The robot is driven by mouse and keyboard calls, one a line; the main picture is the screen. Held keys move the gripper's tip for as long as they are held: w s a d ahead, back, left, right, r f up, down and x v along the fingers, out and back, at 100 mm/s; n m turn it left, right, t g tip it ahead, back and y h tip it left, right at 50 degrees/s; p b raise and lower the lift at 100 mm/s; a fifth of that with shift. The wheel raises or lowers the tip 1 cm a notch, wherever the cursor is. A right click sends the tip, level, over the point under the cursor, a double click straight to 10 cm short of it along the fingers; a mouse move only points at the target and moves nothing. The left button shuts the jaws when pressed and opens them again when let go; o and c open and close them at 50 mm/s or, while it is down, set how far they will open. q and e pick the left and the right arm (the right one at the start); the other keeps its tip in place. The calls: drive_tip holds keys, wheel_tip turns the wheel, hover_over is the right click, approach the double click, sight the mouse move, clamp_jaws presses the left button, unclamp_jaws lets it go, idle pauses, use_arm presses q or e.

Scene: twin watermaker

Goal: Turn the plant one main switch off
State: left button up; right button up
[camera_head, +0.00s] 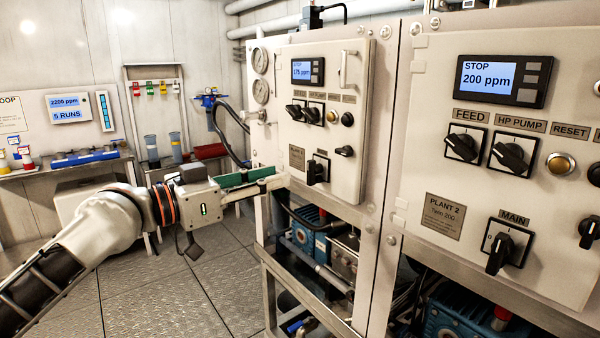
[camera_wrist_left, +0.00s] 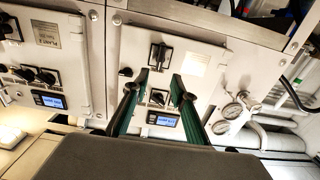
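The plant one panel (camera_head: 335,100) has a lit display (camera_head: 307,71) reading STOP and 175 ppm. Its main switch (camera_head: 316,171) is a black rotary handle at the lower left, roughly upright in the picture. My left gripper (camera_head: 280,178) is just left of this switch, at the panel's lower left edge. In the left wrist view the green fingers (camera_wrist_left: 160,75) are open and empty, pointing toward the main switch (camera_wrist_left: 158,55), which shows just beyond and between the tips. I cannot tell whether they touch it. My right gripper is not in view.
The plant two panel (camera_head: 555,150) stands at the right with a display (camera_head: 486,80) reading STOP and 200 ppm and its own main switch (camera_head: 498,253). Gauges (camera_head: 260,92) sit left of panel one. Blue pumps (camera_head: 305,232) lie below. The floor (camera_head: 160,290) is clear.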

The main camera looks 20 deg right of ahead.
sight(308, 167)
use_arm(q)
drive_tip(key=x, duration=0.7)
drive_tip(key=shift+d, duration=0.3)
clamp_jaws()
